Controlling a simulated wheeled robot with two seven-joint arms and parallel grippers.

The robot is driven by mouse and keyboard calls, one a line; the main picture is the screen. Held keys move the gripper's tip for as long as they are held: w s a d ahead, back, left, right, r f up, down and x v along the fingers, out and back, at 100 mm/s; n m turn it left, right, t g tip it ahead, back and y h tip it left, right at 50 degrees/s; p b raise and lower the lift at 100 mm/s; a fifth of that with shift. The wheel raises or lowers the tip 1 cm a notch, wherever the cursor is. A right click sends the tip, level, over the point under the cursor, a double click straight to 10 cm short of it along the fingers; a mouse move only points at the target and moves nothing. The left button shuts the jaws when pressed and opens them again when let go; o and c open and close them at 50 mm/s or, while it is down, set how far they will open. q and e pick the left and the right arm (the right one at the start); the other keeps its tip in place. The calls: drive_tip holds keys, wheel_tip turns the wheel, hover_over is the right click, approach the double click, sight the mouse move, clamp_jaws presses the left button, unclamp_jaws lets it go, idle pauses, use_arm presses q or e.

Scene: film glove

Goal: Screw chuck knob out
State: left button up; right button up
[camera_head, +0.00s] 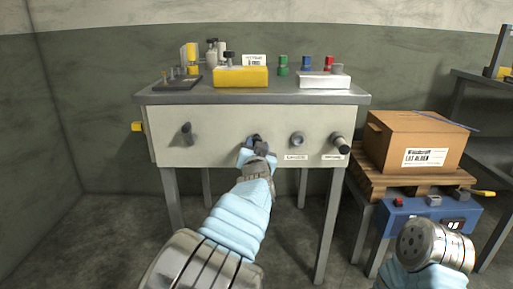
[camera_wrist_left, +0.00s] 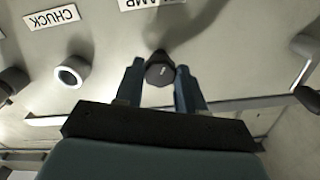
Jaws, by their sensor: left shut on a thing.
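My left gripper (camera_head: 254,147) is at the front panel of the bench, on a dark faceted knob (camera_wrist_left: 160,70). In the left wrist view its two blue fingers (camera_wrist_left: 158,82) flank this knob, shut on it. A label ending in "AMP" (camera_wrist_left: 150,3) is beside the held knob. The "CHUCK" label (camera_wrist_left: 52,17) is beside a pale round fitting (camera_wrist_left: 72,70) with a dark centre, which also shows in the head view (camera_head: 297,139). Whether the held knob is threaded in the panel or loose cannot be told. My right gripper is not in view.
A black-tipped knob (camera_head: 341,144) is at the panel's right and a dark handle (camera_head: 187,133) at its left. The bench top (camera_head: 180,97) holds a yellow block (camera_head: 240,77), a white block (camera_head: 323,80) and small coloured parts. A cardboard box (camera_head: 400,145) stands at right.

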use_arm(q)
drive_tip(key=n+b, duration=0.6)
drive_tip(key=n, duration=1.2)
drive_tip(key=shift+f, duration=0.1)
drive_tip(key=n+b, duration=0.2)
drive_tip(key=n, duration=0.2)
drive_tip(key=n+b, duration=0.2)
drive_tip(key=n, duration=0.2)
drive_tip(key=shift+r+n+b, duration=0.15)
drive_tip(key=shift+n+b, duration=0.45)
drive_tip(key=shift+n, duration=0.4)
drive_tip(key=shift+r+n+b, duration=0.1)
drive_tip(key=shift+n+b, duration=0.5)
drive_tip(key=shift+n, duration=0.4)
drive_tip(key=o, duration=1.1)
drive_tip(key=shift+d, duration=0.1)
drive_tip(key=shift+c, duration=0.2)
